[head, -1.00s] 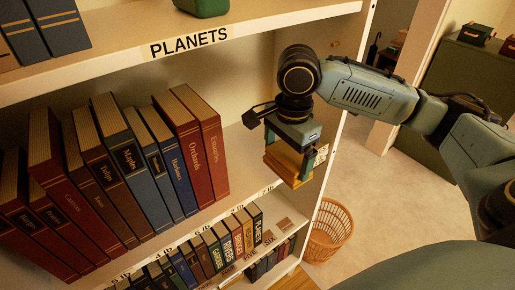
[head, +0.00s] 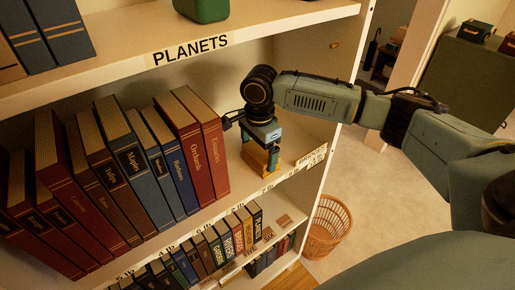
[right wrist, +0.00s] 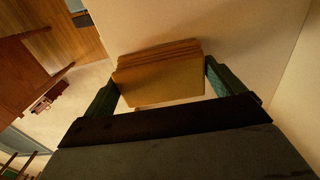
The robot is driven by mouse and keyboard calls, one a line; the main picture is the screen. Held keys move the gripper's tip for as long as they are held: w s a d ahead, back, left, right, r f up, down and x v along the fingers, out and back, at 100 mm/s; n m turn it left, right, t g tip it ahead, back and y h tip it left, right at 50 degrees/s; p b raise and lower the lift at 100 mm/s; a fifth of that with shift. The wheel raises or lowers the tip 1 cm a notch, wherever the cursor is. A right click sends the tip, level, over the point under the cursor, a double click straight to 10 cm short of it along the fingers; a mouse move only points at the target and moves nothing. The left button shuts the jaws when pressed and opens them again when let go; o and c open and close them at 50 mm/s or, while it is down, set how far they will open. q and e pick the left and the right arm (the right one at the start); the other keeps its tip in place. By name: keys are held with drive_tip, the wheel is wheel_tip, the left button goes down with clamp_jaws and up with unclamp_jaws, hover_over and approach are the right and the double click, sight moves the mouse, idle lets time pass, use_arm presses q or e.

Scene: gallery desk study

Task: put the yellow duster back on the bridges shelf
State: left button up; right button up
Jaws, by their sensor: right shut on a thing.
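The yellow duster (head: 252,157) is a yellow-brown block between the fingers of my right gripper (head: 262,158). The gripper is shut on it. In the right wrist view the duster (right wrist: 160,80) spans the gap between the two green fingers, its layered edge showing. In the head view it is low over the right end of the middle shelf board (head: 232,195), right of the red Estuaries book. I cannot tell if it touches the board. A small label (head: 313,158) on that shelf's front edge is too small to read surely. My left gripper is not in view.
Upright books (head: 205,150) fill the left of the middle shelf. The upper shelf carries the PLANETS label (head: 190,49) and a green object (head: 203,8). Small books (head: 230,235) stand below. A wicker basket (head: 328,228) is on the floor at right.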

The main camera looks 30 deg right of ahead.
sight(258, 151)
drive_tip(key=shift+w+f, duration=0.15)
drive_tip(key=shift+f, duration=0.1)
drive_tip(key=o, duration=0.9)
drive_tip(key=shift+o, duration=0.2)
drive_tip(key=shift+r, duration=3.9)
